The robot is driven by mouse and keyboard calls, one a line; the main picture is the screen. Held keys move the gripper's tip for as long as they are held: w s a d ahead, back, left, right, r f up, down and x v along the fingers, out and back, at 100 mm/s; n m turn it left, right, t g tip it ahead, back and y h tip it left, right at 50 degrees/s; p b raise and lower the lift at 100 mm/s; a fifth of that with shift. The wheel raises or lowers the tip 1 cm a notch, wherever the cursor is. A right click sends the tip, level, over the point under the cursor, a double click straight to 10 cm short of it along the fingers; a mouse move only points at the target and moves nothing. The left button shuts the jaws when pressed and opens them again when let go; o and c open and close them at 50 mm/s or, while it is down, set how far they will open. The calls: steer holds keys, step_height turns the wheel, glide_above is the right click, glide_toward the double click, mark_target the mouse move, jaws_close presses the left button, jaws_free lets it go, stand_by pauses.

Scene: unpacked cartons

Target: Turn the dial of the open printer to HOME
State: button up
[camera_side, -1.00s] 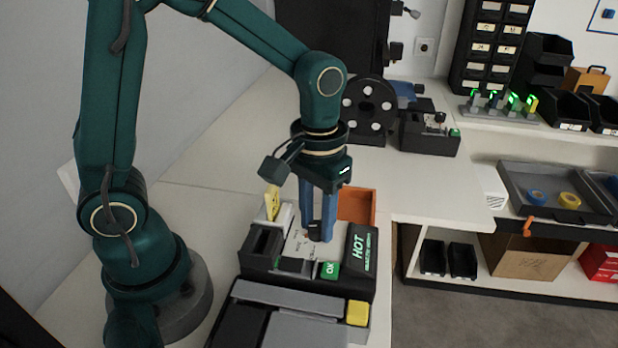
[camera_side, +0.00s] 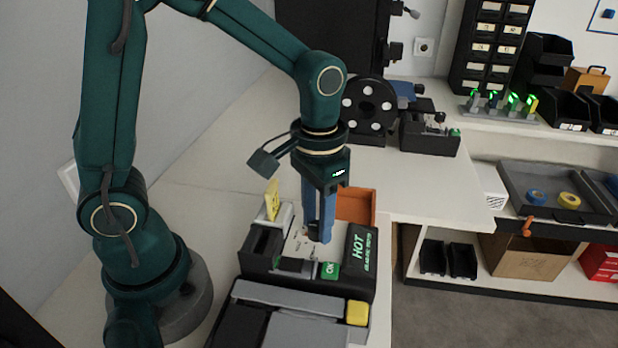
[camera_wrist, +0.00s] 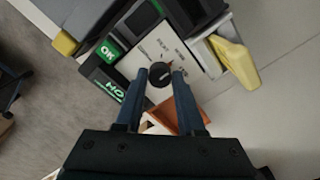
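The open printer is a black unit with a white panel, a green OK button and a HOT label (camera_side: 357,250). It also shows in the wrist view, with its OK button (camera_wrist: 108,51). The dial (camera_wrist: 160,75) is a round black knob on the white panel, with small printed words around it, too small to read surely.
A yellow tag (camera_side: 271,200) stands at the panel's left. An orange bin (camera_side: 356,206) is behind the printer. A grey and black unit with a yellow corner (camera_side: 357,312) lies in front.

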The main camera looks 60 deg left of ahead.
mark_target(317, 225)
steer(key=o, duration=0.3)
steer(key=shift+r, duration=2.6)
steer(key=shift+r, duration=0.1)
steer(key=s+a+r+t, duration=0.2)
steer(key=s+t, duration=0.3)
steer(key=s, duration=0.3)
steer(key=shift+a+r+t, duration=0.15)
steer(key=shift+r+t, duration=0.15)
steer(key=shift+r, duration=0.25)
